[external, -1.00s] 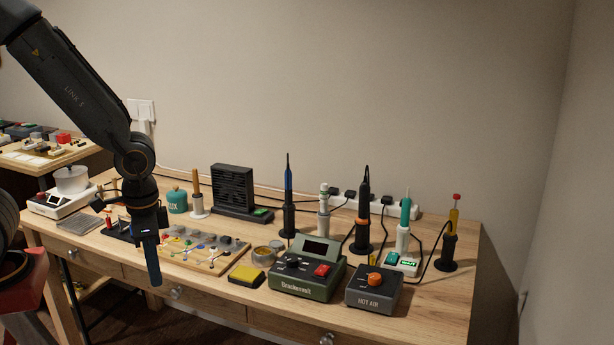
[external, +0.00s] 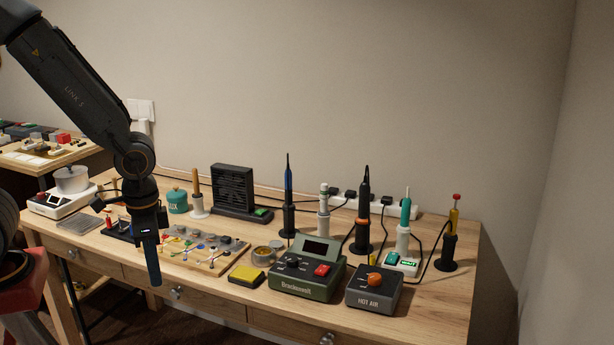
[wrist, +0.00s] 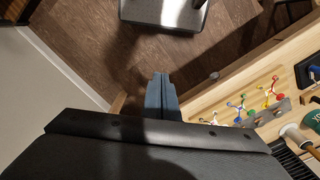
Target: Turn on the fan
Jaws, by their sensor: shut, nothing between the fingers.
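The fan (external: 232,188) is a black, slatted upright box at the back of the workbench, left of the middle in the external view. A green switch (external: 262,211) sits on its base at the right. My gripper (external: 154,278) points down at the bench's front edge, to the left of and nearer than the fan. Its blue-grey fingers are together and empty. In the wrist view the gripper (wrist: 161,90) is over the floor, and part of a black slatted thing, likely the fan (wrist: 288,160), shows at the lower right.
A board with coloured clips (external: 205,249), a yellow sponge (external: 246,275) and a green station (external: 307,272) line the front of the workbench (external: 435,305). A wooden-handled tool (external: 197,190) and a teal tin (external: 177,201) stand left of the fan. Several soldering irons stand at the right.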

